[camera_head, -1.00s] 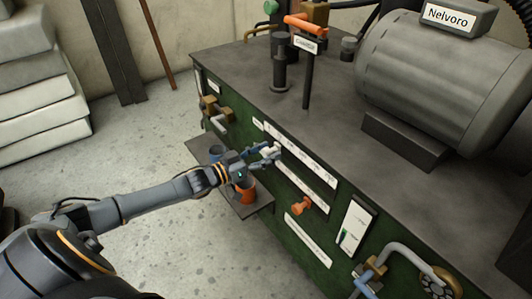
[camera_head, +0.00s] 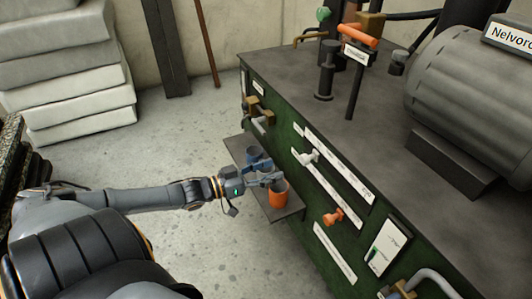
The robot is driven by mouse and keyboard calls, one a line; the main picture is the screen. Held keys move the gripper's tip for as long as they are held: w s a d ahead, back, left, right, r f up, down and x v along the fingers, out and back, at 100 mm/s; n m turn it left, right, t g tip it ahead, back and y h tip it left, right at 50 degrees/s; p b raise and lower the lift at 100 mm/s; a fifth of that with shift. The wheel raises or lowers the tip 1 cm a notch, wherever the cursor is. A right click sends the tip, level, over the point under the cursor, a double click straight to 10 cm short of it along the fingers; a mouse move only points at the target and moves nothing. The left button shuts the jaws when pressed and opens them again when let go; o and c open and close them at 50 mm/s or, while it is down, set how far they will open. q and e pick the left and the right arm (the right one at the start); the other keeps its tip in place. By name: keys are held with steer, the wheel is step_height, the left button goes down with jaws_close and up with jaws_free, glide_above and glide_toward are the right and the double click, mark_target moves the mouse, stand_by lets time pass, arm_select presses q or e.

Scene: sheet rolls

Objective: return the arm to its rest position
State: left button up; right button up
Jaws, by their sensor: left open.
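My left arm reaches in from the left. My left gripper (camera_head: 268,172) is open and empty beside the green machine's front panel (camera_head: 312,208). It is above the small dark shelf (camera_head: 287,214), close to an orange cup (camera_head: 279,195) and a blue cup (camera_head: 254,154) on that shelf. A light grey handle (camera_head: 309,157) on the panel stands just beyond the fingertips, apart from them. My right gripper is not in view.
A large grey motor (camera_head: 470,110) sits on the machine's dark top. An orange knob (camera_head: 333,217) and brass-and-grey valves (camera_head: 259,117) stick out of the panel. Pale stacked sacks (camera_head: 75,70) stand at the back left. The concrete floor (camera_head: 190,140) between is clear.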

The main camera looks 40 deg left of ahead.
arm_select(q)
steer(key=shift+s+a, duration=0.2)
steer(key=shift+s, duration=0.15)
stand_by(0.4)
